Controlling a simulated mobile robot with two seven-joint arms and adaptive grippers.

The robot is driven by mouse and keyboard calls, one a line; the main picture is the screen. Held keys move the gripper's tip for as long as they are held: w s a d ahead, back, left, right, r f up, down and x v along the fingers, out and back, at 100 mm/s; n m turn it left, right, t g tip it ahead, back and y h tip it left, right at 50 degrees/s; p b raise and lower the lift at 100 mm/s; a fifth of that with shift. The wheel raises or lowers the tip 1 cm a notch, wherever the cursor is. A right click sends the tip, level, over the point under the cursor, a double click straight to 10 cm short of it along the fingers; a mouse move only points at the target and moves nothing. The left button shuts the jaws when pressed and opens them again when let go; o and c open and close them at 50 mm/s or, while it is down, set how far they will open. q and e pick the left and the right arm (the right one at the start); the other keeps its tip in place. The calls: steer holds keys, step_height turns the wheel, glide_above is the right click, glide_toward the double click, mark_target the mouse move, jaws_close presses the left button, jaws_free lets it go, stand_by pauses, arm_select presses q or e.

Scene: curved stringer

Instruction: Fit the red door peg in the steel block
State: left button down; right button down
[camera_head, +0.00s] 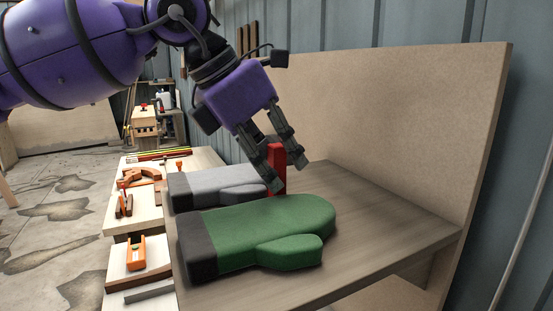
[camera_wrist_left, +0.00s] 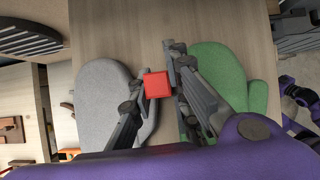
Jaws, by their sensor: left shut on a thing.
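In the left wrist view the peg shows as a red square end (camera_wrist_left: 157,85). My left gripper (camera_wrist_left: 162,82) is shut on it. I cannot make out the steel block in either view.
A green mitten (camera_head: 262,235) and a grey mitten (camera_head: 212,187) lie on the table (camera_head: 385,225), close to the peg. A tall board (camera_head: 400,130) stands along its far side. The table's right part is clear.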

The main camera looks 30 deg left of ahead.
arm_select(q)
steer(key=c, duration=1.6)
jaws_free()
steer(key=shift+f, duration=0.15)
steer(key=shift+c, duration=0.2)
